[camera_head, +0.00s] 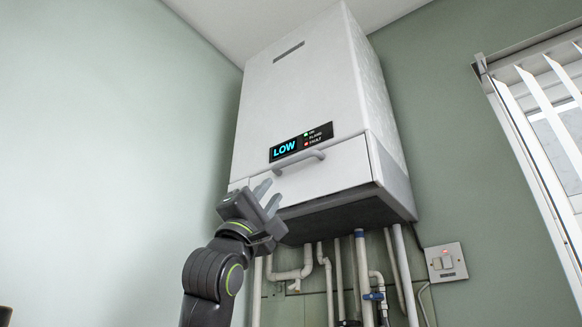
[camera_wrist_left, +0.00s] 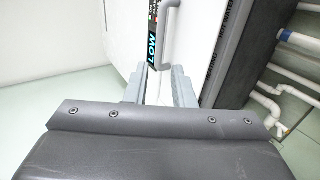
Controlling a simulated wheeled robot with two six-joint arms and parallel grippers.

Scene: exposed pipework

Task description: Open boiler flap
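The white boiler (camera_head: 300,90) hangs on the wall. Its flap (camera_head: 335,172) is the lower front panel, and it looks closed, flush with the body. A grey bar handle (camera_head: 300,160) runs along the flap's upper edge, just below the display reading LOW. My left gripper (camera_head: 268,193) is open and empty, below and left of the handle, in front of the flap's left part. In the left wrist view the handle (camera_wrist_left: 167,38) lies ahead of the fingers (camera_wrist_left: 158,86), its near end roughly in line with the gap. Contact cannot be told. My right gripper is out of view.
Several pipes (camera_head: 338,275) run down below the boiler. A wall switch (camera_head: 445,263) with a red light sits right of them. A window with white blinds (camera_head: 540,110) is at the far right. The space left of the boiler is bare wall.

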